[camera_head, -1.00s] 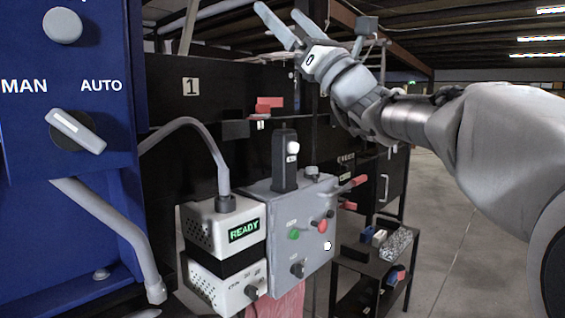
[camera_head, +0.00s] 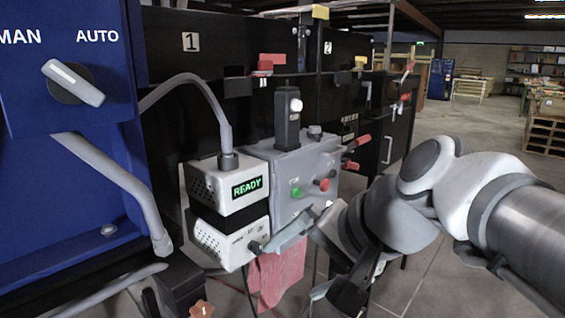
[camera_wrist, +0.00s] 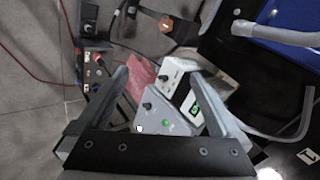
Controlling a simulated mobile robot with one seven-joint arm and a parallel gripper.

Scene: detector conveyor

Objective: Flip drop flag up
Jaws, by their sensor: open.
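No part is marked as the drop flag, so I cannot tell which piece it is. A red block (camera_head: 271,60) sits on the dark ledge by the number 1 panel (camera_head: 190,41). Yellow pieces (camera_head: 320,12) stand higher, by the number 2 panel (camera_head: 327,48). My gripper (camera_head: 292,272) is open and empty, low in front of the grey control box (camera_head: 300,170). One finger overlaps the lower white box in the head view; contact cannot be told. In the wrist view my gripper (camera_wrist: 161,76) has its fingers spread, with the boxes seen between and beyond them.
A white unit (camera_head: 226,188) reads READY, with a lower white box (camera_head: 235,240) beneath. The grey box has a green button, a red knob and red handles. A blue cabinet (camera_head: 60,180) with a MAN/AUTO switch stands left. A red cloth (camera_head: 277,275) hangs below. Open floor lies right.

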